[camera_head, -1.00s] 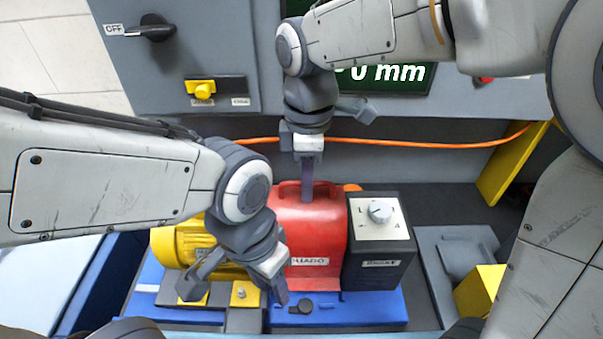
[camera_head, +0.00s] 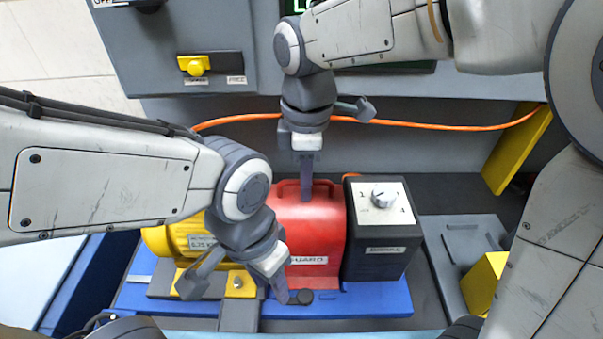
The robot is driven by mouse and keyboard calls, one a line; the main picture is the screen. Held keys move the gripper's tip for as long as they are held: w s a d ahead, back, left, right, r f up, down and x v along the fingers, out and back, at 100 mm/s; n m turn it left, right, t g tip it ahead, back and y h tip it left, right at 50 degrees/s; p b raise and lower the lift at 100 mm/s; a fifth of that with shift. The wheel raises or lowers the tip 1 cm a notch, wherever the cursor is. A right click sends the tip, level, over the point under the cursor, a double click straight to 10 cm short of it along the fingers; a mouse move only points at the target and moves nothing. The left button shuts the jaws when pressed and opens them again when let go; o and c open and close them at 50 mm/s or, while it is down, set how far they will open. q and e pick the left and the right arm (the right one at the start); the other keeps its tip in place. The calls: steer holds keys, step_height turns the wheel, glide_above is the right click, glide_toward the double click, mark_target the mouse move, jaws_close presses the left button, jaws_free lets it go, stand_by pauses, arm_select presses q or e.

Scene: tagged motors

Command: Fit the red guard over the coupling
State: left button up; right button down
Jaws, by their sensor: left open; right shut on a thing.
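The red guard (camera_head: 308,235), with a white label on its front, stands over the blue base between the yellow motor (camera_head: 180,238) and the dark box with a dial (camera_head: 378,240). My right gripper (camera_head: 306,185) is shut on the guard's top handle, coming from behind. The coupling is not visible; the guard and my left arm cover that area. I cannot tell whether the guard is fully seated.
The blue base (camera_head: 370,302) carries the motor, guard and dial box. A grey panel with a yellow switch (camera_head: 197,65) stands behind. An orange cable (camera_head: 420,124) runs across the back. A yellow block (camera_head: 484,283) and grey plate (camera_head: 462,240) lie to the right.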

steer(key=shift+f+b, duration=0.3)
steer(key=shift+f, duration=0.2)
steer(key=c, duration=0.8)
jaws_free()
steer(key=shift+c, duration=0.2)
steer(key=shift+f, duration=0.1)
step_height(320, 180, up, 11)
steer(key=shift+w+f, duration=0.1)
steer(key=shift+f, duration=0.1)
steer(key=s+d+f+m+y, duration=0.1)
steer(key=s+d+f+m, duration=0.3)
steer(key=s+f+m, duration=0.6)
steer(key=s+f, duration=0.5)
steer(key=f, duration=0.1)
steer(key=shift+m, duration=0.4)
